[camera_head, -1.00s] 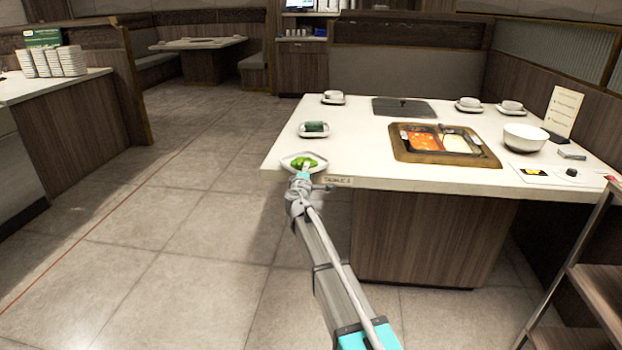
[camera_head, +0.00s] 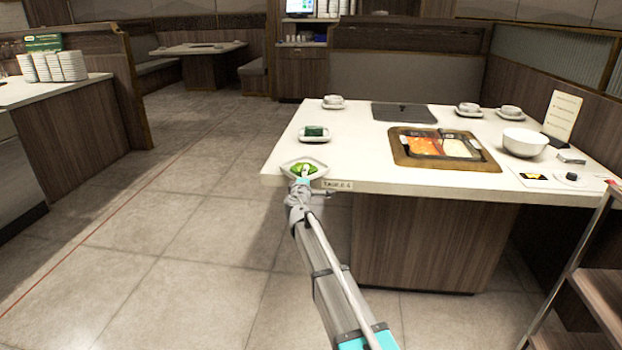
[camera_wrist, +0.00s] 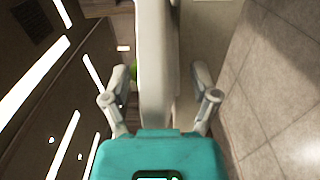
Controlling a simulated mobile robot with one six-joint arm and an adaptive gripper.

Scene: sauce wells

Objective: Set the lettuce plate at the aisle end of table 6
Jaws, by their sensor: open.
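The white plate with green lettuce (camera_head: 290,164) sits at the near left corner of the table (camera_head: 357,171) that bears the "TABLE 6" label, on the side facing the open floor. It looks level and appears to rest on the top. My gripper (camera_head: 299,184) is at the plate's near edge, partly hiding it. In the wrist view my gripper (camera_wrist: 160,98) has its fingers spread, with a pale strip between them. A bit of green lettuce (camera_wrist: 133,71) shows beside that strip. Whether a finger touches the plate cannot be told.
A dish with a dark green block (camera_head: 314,134) lies behind the plate. A wooden-framed pot with red and pale broth (camera_head: 408,161) is set mid-table. A white bowl (camera_head: 525,142) and card stand at right. A shelf rack (camera_head: 590,260) is at front right. Floor at left is clear.

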